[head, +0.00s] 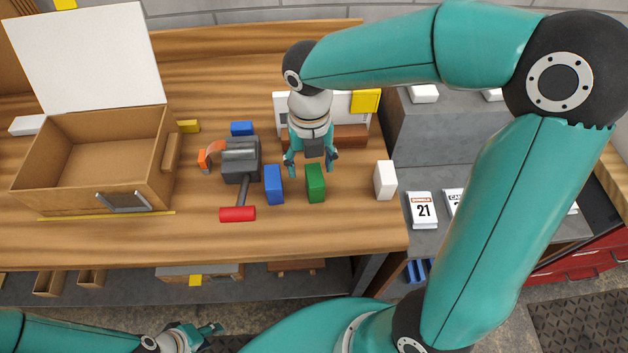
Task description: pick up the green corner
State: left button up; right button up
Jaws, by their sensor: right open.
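A green block (315,184), the only green piece I see on the bench, stands upright on the wooden bench in the head view. My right gripper (312,168) hangs just above and behind it, fingers open and pointing down, one to each side of the block's upper end. I cannot tell whether a finger touches it. My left gripper (208,334) is low at the bottom left, off the bench's front edge and away from the block. Its jaw opening is unclear.
A white block (385,180) stands to the right. An open wooden box (150,188) is at the left. Bench space in front of the green block is clear.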

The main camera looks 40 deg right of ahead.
aim_at(315, 175)
jog(key=f, duration=0.6)
jog(key=shift+s+d+f, duration=0.1)
jog(key=shift+s+d, duration=0.2)
jog(key=shift+s, duration=0.1)
jog(key=shift+f, duration=0.35)
jog(key=c, duration=1)
